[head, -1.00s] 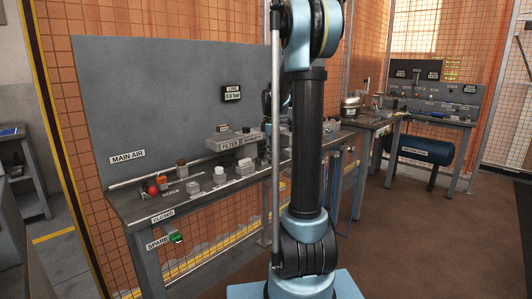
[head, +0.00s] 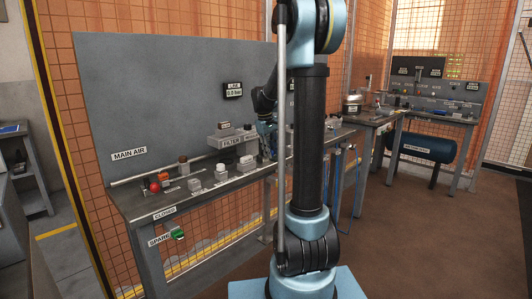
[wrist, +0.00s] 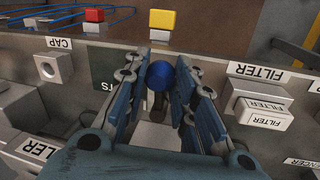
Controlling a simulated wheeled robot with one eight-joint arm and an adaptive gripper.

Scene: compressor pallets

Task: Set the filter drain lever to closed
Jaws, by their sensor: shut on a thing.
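A lever with a round blue knob (wrist: 160,75) and a dark stem shows in the wrist view, between my fingers. I take it for the filter drain lever, but its own label is not readable. My gripper (wrist: 172,88) is shut on it, one finger on each side of the knob and stem. In the head view my gripper (head: 266,138) is over the long bench, right of the filter housing (head: 231,140), partly behind my arm. The lever is hidden there, and its open or closed position cannot be told.
White filter blocks (wrist: 262,106) stand right of my gripper in the wrist view, and a cap block (wrist: 48,66) stands left. A red block (wrist: 93,20) and a yellow block (wrist: 163,20) lie beyond. A red knob (head: 154,187) is at the bench's left.

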